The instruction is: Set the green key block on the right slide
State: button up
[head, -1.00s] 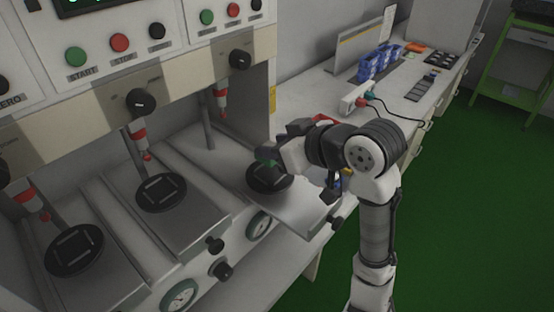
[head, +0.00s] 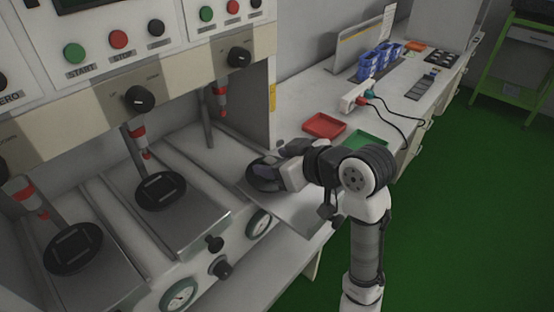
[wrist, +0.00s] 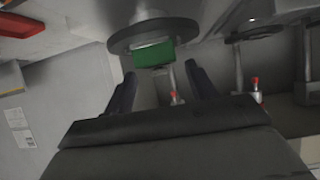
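The green key block (wrist: 154,54) shows in the wrist view against the round dark disc (wrist: 121,40) of the right slide. It appears to rest at the disc, just beyond my fingertips. My gripper (wrist: 160,70) has its two fingers spread, with a gap between them. In the head view my gripper (head: 268,176) is low over the right slide (head: 300,208), covering most of its disc. The block is hidden there.
Two more slides with black discs (head: 161,191) (head: 74,248) lie to the left, under red-tipped plungers (head: 141,138). A red tray (head: 324,125) and a green tray (head: 367,141) sit on the bench behind my arm. Blue bins (head: 375,62) stand farther back.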

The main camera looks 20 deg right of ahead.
jog(key=shift+o, duration=0.4)
jog(key=shift+r, duration=0.1)
jog(key=shift+r+p, duration=0.25)
jog(key=shift+p, duration=0.05)
jog(key=b+v, duration=0.1)
jog(key=v, duration=1.1)
jog(key=shift+f+b, duration=0.25)
jog(key=shift+b, duration=0.1)
